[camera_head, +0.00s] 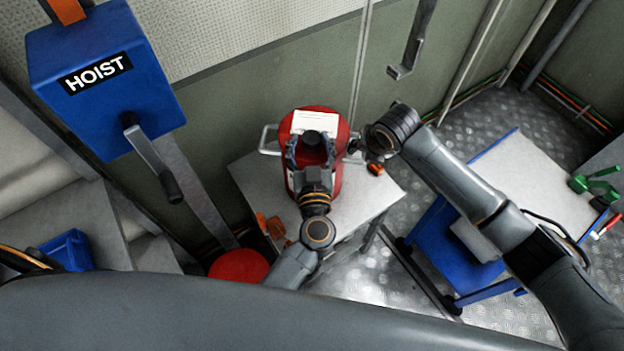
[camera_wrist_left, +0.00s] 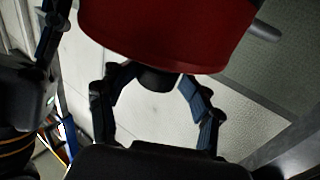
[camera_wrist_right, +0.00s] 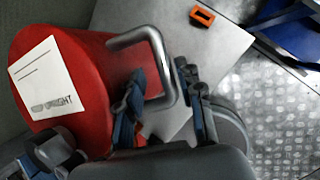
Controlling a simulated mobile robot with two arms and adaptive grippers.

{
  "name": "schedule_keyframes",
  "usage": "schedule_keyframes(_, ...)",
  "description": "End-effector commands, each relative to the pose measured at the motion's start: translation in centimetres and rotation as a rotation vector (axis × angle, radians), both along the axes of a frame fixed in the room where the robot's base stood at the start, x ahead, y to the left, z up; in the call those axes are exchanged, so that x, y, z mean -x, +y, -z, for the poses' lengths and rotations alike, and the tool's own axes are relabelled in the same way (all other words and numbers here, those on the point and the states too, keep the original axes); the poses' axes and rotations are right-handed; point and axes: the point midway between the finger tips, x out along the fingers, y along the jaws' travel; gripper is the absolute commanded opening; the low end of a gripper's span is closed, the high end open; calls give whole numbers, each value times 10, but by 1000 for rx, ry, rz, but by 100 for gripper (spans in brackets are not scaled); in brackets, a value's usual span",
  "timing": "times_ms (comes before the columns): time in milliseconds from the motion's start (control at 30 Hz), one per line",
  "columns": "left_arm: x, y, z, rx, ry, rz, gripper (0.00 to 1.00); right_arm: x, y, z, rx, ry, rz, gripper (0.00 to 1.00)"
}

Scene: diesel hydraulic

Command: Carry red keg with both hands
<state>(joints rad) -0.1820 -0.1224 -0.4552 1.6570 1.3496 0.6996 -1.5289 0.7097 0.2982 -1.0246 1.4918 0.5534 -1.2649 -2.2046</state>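The red keg (camera_head: 336,180) stands on a small light table, with a white "keep upright" label (camera_wrist_right: 45,78), a black cap (camera_head: 313,143) and a grey handle on each side. My left gripper (camera_head: 311,152) is open at the near side of the keg. Its fingers are spread either side of the black cap, also in the left wrist view (camera_wrist_left: 155,80). The left handle (camera_head: 266,139) is free. My right gripper (camera_wrist_right: 160,95) is open, its fingers either side of the right handle (camera_wrist_right: 148,36). Whether they touch it is unclear.
The table (camera_head: 256,178) also bears an orange block (camera_head: 375,169) at right and orange items (camera_head: 272,226) at front left. A blue hoist box (camera_head: 105,75) hangs at left. A red round object (camera_head: 238,267) sits below. A blue cart (camera_head: 545,185) stands at right.

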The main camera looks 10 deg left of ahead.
Motion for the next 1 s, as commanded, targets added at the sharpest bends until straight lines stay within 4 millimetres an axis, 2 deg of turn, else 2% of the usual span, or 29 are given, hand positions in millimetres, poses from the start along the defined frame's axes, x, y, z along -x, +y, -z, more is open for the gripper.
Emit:
schedule_keyframes(33, 13, -4, 2, 2, 5, 0, 61, 0, 0, 0, 1, 0, 0, 36)
schedule_keyframes(200, 44, -13, 0, 1, 2, 2, 61, 0, -1, 0, 1, 0, 0, 36)
schedule_keyframes(400, 64, -19, -1, 0, -2, 2, 61, 0, -1, 0, 2, 0, 1, 36)
schedule_keyframes(533, 68, -20, -2, 0, -3, 2, 61, 2, -2, -6, 0, -2, 2, 36)
schedule_keyframes(667, 68, -20, -2, 0, -3, 3, 61, 8, -6, -24, 1, -4, -1, 36)
schedule_keyframes(1000, 67, -19, -1, -1, -3, 3, 61, 35, -20, -87, 1, -3, 0, 36)
